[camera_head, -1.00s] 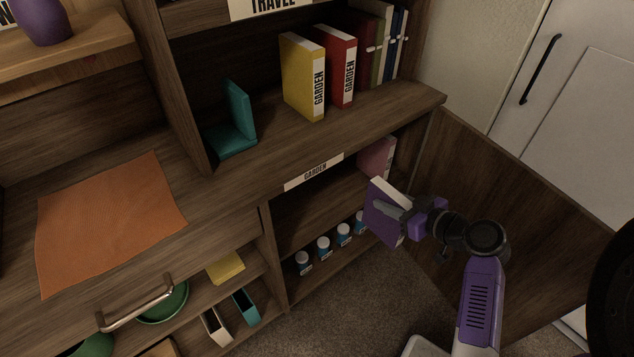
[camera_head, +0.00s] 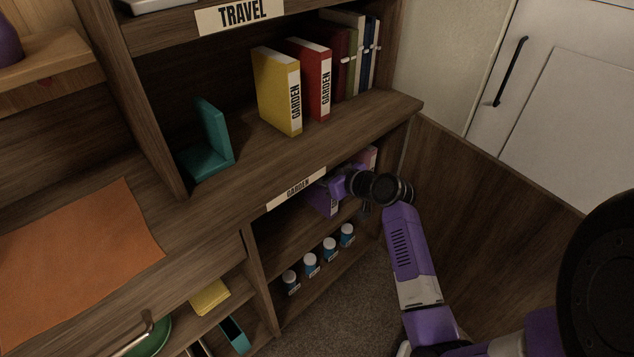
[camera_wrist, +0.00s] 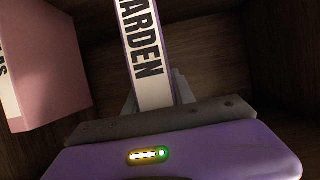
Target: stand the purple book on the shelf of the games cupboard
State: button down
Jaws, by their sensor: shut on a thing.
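The book's pale spine (camera_wrist: 145,60) fills the upper middle of the wrist view, with dark letters ending in ARDEN. The spine runs nearly upright there. My gripper hides part of the book in the head view. I cannot tell whether its lower edge touches the cupboard shelf (camera_head: 285,232). A pink book (camera_wrist: 45,65) stands to its left in the wrist view, apart from it, and shows partly in the head view (camera_head: 370,155).
Several white-and-blue jars (camera_head: 311,264) stand on the level below. The open wooden door (camera_head: 470,190) is to the right of my arm. Above are a yellow book (camera_head: 274,88), a red book (camera_head: 310,75) and a teal bookend (camera_head: 212,135). An orange mat (camera_head: 80,260) lies left.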

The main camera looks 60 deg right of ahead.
jog(key=shift+w+d+f+b, duration=0.15)
jog(key=shift+f+b, duration=0.1)
jog(key=shift+f, duration=0.3)
jog(key=shift+w+a+f+b, duration=0.1)
jog(key=shift+w+f+b, duration=0.1)
jog(key=shift+f, duration=0.4)
jog(key=shift+w+d+f+b, duration=0.1)
jog(key=shift+f+b, duration=0.15)
jog(key=shift+f, duration=0.4)
jog(key=shift+f, duration=0.15)
jog(key=c, duration=1)
grip_release()
jog(key=shift+c, duration=0.2)
